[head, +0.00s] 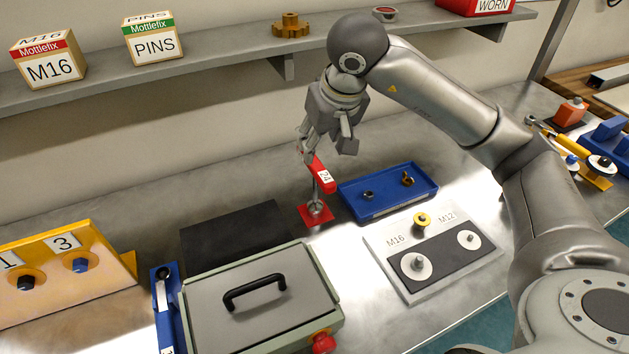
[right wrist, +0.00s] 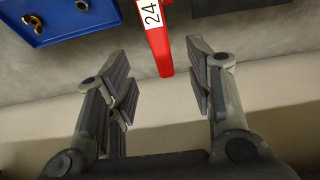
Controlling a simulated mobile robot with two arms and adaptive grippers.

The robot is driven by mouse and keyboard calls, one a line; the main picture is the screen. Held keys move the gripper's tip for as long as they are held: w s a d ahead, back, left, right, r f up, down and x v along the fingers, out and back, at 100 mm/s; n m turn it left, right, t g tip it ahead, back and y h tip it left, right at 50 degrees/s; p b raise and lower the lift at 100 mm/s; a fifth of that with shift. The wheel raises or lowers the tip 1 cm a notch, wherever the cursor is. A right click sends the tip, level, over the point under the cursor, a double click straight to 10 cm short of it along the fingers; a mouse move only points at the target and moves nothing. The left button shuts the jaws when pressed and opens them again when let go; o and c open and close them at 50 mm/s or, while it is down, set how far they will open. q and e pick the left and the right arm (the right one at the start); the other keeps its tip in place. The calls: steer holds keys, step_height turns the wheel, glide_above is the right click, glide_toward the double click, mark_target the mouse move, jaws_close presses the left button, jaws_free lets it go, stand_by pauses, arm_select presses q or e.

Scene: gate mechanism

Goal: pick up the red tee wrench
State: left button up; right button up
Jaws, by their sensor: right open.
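The red tee wrench has a red crossbar handle (head: 323,176) with a white "24" label. Its grey shaft goes down to a red square plate (head: 308,215) on the bench, and it looks upright. My right gripper (head: 326,148) is open and points down just above the handle. In the right wrist view the red handle (right wrist: 158,45) reaches in from the top, and its end lies between the spread fingers (right wrist: 160,62). Neither finger visibly closes on it. The wrench's lower part is hidden in the wrist view. My left gripper is not in view.
A blue tray (head: 390,210) with small parts stands right of the wrench. A grey M16/M12 plate (head: 385,241) lies in front of it. A black mat (head: 205,240) and a lidded box (head: 206,318) are at left. A shelf (head: 230,50) runs along the wall behind.

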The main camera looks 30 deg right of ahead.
mark_target(317, 164)
steer(key=x, duration=0.5)
steer(key=shift+s+f+p, duration=0.1)
steer(key=shift+p, duration=0.3)
steer(key=p+x, duration=0.1)
steer(key=x, duration=0.3)
steer(key=shift+f+p, duration=0.35)
steer(key=shift+p, duration=0.05)
steer(key=shift+d+f, duration=0.1)
steer(key=shift+f, duration=0.2)
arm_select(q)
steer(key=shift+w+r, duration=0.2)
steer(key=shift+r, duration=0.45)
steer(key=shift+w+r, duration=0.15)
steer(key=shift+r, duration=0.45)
arm_select(e)
steer(key=shift+c, duration=0.2)
steer(key=shift+r, duration=0.1)
jaws_close()
